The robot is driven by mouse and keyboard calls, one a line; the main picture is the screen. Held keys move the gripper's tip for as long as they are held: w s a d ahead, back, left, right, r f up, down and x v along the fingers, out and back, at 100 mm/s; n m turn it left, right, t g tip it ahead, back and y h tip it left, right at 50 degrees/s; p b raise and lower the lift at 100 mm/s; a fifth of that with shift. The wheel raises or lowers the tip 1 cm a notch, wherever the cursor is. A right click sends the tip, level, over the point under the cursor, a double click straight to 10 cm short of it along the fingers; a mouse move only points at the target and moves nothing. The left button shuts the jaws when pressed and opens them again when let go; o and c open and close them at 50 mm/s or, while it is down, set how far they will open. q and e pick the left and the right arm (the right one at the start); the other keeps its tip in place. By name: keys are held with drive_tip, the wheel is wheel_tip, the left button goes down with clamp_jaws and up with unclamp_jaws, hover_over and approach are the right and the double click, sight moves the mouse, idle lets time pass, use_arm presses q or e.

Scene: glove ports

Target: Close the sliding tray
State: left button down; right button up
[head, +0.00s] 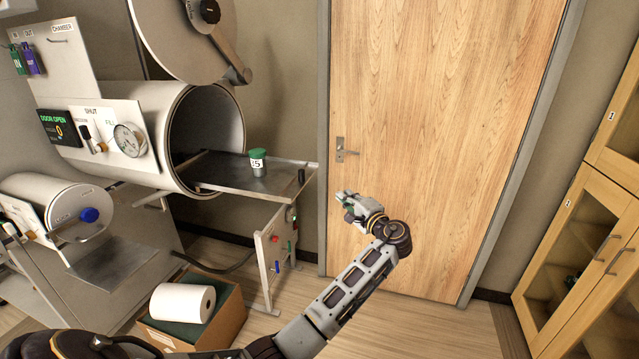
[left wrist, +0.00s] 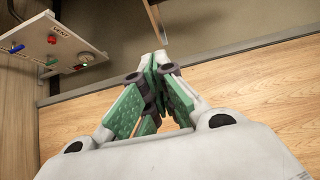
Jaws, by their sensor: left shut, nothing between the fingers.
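The sliding tray (head: 222,173) is a flat grey plate that sticks out to the right from the open mouth of the large cylindrical chamber (head: 160,115). A grey canister with a green lid (head: 258,163) stands upright on it. A short dark upright post (head: 301,175) is at its outer end. My left gripper (head: 344,198) is to the right of and apart from the tray's outer end, in front of the wooden door. It is shut and empty; its green-padded fingers meet in the left wrist view (left wrist: 160,62). My right gripper is not in view.
The round chamber door (head: 185,35) is swung open above the mouth. A valve panel on legs (head: 275,245) stands below the tray; a labelled panel shows in the left wrist view (left wrist: 52,42). A cardboard box (head: 225,315) with a white roll (head: 183,302) is on the floor. Glass cabinets (head: 575,240) stand right.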

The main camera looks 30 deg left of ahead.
use_arm(q)
drive_tip(key=p, duration=0.1)
approach(312, 175)
drive_tip(key=w+d, duration=0.2)
drive_tip(key=d, duration=0.1)
drive_tip(key=a, duration=0.2)
drive_tip(key=a+p, duration=0.1)
drive_tip(key=a, duration=0.4)
drive_tip(key=shift+w+f+p, duration=0.2)
drive_tip(key=shift+w+p, duration=0.1)
drive_tip(key=shift+p, duration=0.05)
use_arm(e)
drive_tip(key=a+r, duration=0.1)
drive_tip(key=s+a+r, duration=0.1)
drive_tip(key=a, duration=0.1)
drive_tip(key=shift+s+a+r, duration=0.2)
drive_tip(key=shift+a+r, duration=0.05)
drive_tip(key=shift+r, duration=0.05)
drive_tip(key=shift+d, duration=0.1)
